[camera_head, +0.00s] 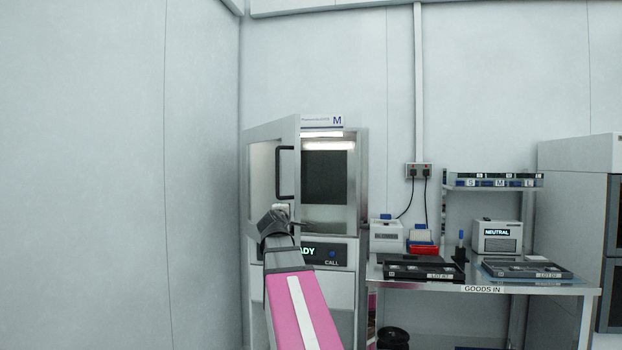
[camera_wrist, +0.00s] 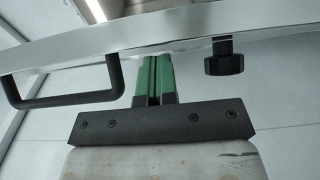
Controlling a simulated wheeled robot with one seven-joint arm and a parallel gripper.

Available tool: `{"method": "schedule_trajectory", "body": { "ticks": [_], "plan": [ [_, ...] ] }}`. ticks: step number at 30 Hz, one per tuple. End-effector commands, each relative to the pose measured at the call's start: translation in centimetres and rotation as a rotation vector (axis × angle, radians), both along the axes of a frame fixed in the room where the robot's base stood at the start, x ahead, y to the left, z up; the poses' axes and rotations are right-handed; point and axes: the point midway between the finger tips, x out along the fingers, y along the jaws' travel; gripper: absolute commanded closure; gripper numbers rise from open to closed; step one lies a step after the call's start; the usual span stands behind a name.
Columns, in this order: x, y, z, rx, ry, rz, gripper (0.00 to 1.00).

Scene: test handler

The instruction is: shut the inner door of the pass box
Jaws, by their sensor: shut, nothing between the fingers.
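The pass box (camera_head: 361,190) stands against the back wall. Its inner door (camera_head: 270,132), a pale framed door with a window and a black bar handle (camera_head: 278,173), stands open, swung out on the left side. The lit chamber shows to its right. My gripper (camera_head: 281,208) is in front of the door's lower part, below the handle. In the wrist view, the shut green fingers (camera_wrist: 154,75) reach up to the pale door frame (camera_wrist: 190,28), between the black handle (camera_wrist: 62,101) and a black knob (camera_wrist: 224,58). I cannot tell whether they touch the door.
To the right, a goods-in bench (camera_head: 450,286) holds black trays, small devices and a red-and-blue box. A shelf (camera_head: 490,187) stands above it. A dark round bin (camera_head: 393,338) sits below. A plain wall (camera_head: 200,180) is close on the left.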

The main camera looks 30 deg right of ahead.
Motion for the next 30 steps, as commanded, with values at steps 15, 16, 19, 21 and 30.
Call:
{"method": "schedule_trajectory", "body": {
  "ticks": [15, 16, 19, 21, 30],
  "plan": [
    [-0.1, -1.5, 0.0, -0.001, 0.0, 0.0, 1.0],
    [-0.1, -1.4, 0.0, -0.001, 0.0, 0.0, 1.0],
    [-0.4, -1.2, 0.0, -0.001, 0.0, 0.001, 1.0],
    [-0.7, -1.0, 0.0, -0.001, 0.0, 0.001, 1.0],
    [-2.8, 0.5, 0.0, -0.001, 0.0, 0.0, 1.0]
  ]
}}
